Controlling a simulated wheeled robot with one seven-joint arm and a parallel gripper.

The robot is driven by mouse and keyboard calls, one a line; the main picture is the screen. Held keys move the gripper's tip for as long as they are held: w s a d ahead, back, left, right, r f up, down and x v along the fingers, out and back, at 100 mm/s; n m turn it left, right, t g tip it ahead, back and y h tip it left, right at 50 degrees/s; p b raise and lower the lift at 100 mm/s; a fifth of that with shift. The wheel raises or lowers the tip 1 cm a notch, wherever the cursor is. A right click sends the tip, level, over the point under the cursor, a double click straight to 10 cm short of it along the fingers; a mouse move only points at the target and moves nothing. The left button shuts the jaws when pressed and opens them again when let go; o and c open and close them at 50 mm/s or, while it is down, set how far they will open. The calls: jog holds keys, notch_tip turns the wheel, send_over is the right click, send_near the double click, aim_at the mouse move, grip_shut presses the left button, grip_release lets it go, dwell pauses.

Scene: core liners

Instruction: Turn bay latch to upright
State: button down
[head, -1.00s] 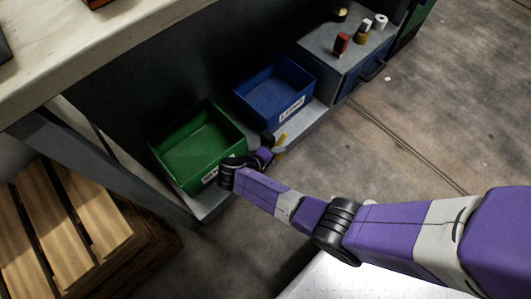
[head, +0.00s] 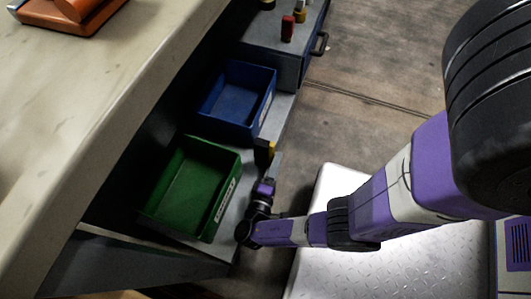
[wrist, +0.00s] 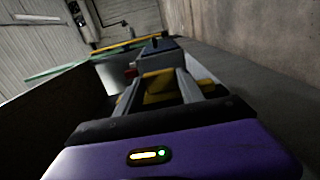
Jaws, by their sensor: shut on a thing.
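The green bin (head: 230,212) and blue bin (head: 267,103) stand on the grey shelf. Beyond is a grey-blue cabinet (head: 290,70) with small items on top. The pale worktop (head: 120,110) overhangs at left. Concrete floor (head: 370,80) is open at right.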

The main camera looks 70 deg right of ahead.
dwell(0.4)
jog(key=c, duration=0.7)
grip_release()
jog(key=a, duration=0.7)
jog(key=shift+a+f+b, duration=0.1)
jog(key=shift+a+b, duration=0.25)
jog(key=shift+a, duration=0.05)
